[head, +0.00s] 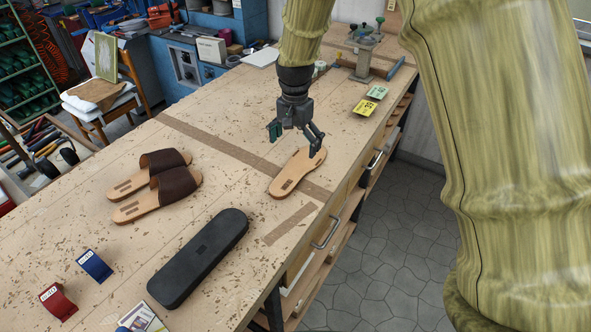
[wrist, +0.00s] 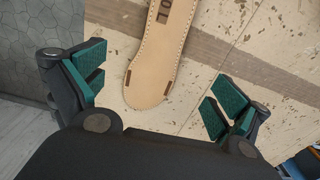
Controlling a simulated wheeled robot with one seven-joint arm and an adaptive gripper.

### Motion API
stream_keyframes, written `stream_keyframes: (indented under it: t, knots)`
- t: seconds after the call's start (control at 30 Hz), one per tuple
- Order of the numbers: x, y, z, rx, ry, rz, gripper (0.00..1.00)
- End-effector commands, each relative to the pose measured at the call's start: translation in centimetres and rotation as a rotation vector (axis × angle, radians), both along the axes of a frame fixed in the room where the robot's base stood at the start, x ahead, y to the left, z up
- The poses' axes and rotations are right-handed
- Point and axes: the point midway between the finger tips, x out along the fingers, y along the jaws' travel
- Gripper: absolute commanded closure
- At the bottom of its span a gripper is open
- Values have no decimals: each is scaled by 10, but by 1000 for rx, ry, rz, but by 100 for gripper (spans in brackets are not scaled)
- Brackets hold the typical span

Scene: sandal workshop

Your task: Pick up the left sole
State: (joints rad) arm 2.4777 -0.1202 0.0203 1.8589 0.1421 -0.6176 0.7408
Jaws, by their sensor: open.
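A single loose tan sole (head: 299,172) lies flat on the workbench near its right edge, partly over a brown strip. It has a dark stamped mark at one end. In the wrist view the sole (wrist: 156,62) runs from the top edge down between the fingers, its rounded end showing and its other end cut off. My gripper (head: 296,139) is open and empty, above the far end of the sole in the head view. In the wrist view the green-padded fingers of my gripper (wrist: 158,92) stand apart on either side of the sole, not touching it.
Two brown-strapped sandals (head: 157,187) lie on the left of the workbench (head: 225,135). A black case (head: 199,258) lies at the front. Blue (head: 95,265) and red (head: 58,301) pieces stand front left. Yellow and green cards (head: 370,99) and a metal tool (head: 363,60) are farther back.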

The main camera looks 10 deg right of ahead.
Motion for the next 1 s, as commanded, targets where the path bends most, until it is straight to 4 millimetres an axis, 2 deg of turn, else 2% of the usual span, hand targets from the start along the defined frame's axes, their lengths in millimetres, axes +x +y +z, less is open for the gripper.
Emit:
stream_keyframes:
  t: [0.2, 0.57, 1.0]
  knots:
    - [-1, -1, -25, 0, 3, -1, 1]
    - [0, 0, -41, 0, 3, 2, 1]
    - [1, 0, -81, 1, 2, 3, 1]
